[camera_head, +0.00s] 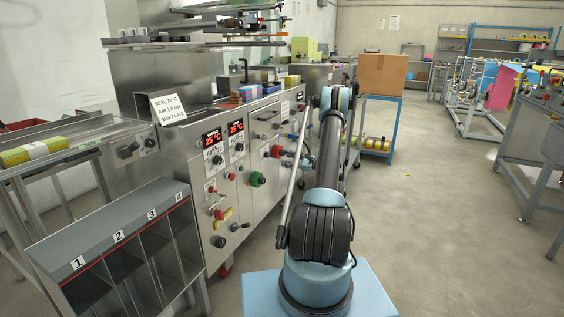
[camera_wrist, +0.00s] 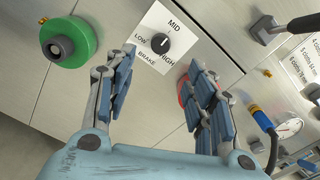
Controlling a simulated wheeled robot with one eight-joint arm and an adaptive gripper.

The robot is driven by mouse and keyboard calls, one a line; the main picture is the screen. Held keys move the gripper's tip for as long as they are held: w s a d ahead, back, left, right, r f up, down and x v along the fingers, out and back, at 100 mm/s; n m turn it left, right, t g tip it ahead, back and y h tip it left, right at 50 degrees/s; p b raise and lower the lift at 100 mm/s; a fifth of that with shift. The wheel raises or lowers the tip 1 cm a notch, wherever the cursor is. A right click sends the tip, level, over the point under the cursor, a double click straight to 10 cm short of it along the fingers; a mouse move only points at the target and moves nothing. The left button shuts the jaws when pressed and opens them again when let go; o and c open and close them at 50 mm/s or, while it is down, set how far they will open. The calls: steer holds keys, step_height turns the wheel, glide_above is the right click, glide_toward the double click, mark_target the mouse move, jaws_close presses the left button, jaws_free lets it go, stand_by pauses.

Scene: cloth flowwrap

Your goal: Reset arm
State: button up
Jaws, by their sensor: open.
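My arm (camera_head: 328,160) stands on its blue base in the middle of the head view, reaching forward beside the machine's front panel. My gripper (camera_wrist: 162,72) is open and empty in the wrist view, its two blue-padded fingers spread apart. It faces the panel. A black dial (camera_wrist: 160,43) on a white plate marked LOW, MID, HIGH and BRAKE shows between the fingers. A green knob (camera_wrist: 68,42) is left of the fingers; it also shows in the head view (camera_head: 257,179). A red knob (camera_wrist: 185,92) is partly hidden behind the right finger.
The steel machine (camera_head: 190,165) runs along the left, with a numbered bin rack (camera_head: 115,235) in front. A gauge (camera_wrist: 290,128) with a blue-ended hose is right of the gripper. A cardboard box (camera_head: 382,74) stands on a blue stand beyond the arm.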

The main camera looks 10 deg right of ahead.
steer(key=shift+s+d, duration=0.2)
steer(key=shift+d, duration=0.05)
steer(key=s+a+r+n+g+h, duration=0.1)
steer(key=s+a+r+n+g, duration=0.15)
steer(key=s+a+r, duration=0.35)
steer(key=s+a+r+n+g+h, duration=0.1)
steer(key=s+a+r+n+h, duration=0.15)
steer(key=r, duration=0.65)
steer(key=s+a+r+n+g+h, duration=0.1)
steer(key=s+a+r+n, duration=0.25)
steer(key=s, duration=0.45)
steer(key=s+a+r+n+g+h, duration=0.2)
steer(key=s+a+r, duration=0.15)
steer(key=s, duration=0.45)
steer(key=s+n+g+h, duration=0.1)
steer(key=s+n+h, duration=0.35)
steer(key=s, duration=1.75)
steer(key=s+d+f+n+h, duration=0.1)
steer(key=s+d+f+n, duration=0.1)
steer(key=s, duration=0.7)
steer(key=s+d+f+n+h, duration=0.2)
steer(key=s+d+f+n, duration=0.1)
steer(key=s+f, duration=0.4)
steer(key=shift+s+d+g+h, duration=0.3)
steer(key=shift+s+d+g, duration=0.15)
steer(key=shift+s, duration=0.7)
steer(key=shift+f, duration=0.1)
